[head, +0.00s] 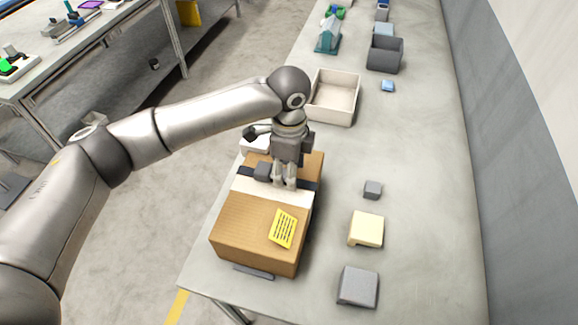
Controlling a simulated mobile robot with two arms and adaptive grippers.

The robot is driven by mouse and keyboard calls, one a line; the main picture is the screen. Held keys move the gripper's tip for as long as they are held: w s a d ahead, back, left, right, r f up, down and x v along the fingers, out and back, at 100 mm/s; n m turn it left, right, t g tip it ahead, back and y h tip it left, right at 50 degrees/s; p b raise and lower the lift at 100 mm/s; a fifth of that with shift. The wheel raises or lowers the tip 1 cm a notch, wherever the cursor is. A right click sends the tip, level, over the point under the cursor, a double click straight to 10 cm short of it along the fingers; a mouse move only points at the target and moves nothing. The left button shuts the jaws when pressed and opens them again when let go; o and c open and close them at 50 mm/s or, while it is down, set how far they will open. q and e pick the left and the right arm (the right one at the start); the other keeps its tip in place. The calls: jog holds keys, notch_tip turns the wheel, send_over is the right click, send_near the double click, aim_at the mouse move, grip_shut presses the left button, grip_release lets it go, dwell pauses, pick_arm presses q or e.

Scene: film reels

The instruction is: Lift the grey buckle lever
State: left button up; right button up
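A brown cardboard box (240,222) lies on the grey table, with a dark strap (306,179) across its top. A small dark grey buckle (263,172) sits on the strap; its lever cannot be made out separately. My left gripper (285,185) points down over the strap, just right of the buckle. Its two fingers are close together, and I cannot tell whether they touch the buckle or the box, or hold anything. My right gripper is not in view.
On the table (425,165), a grey cube (372,189), a cream block (366,229) and a larger grey block (358,287) stand right of the box. A cream open tray (334,97) and a dark grey bin (385,54) are behind. The table's right side is clear.

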pick_arm(q)
jog(key=c, duration=1)
jog(key=shift+c, duration=0.2)
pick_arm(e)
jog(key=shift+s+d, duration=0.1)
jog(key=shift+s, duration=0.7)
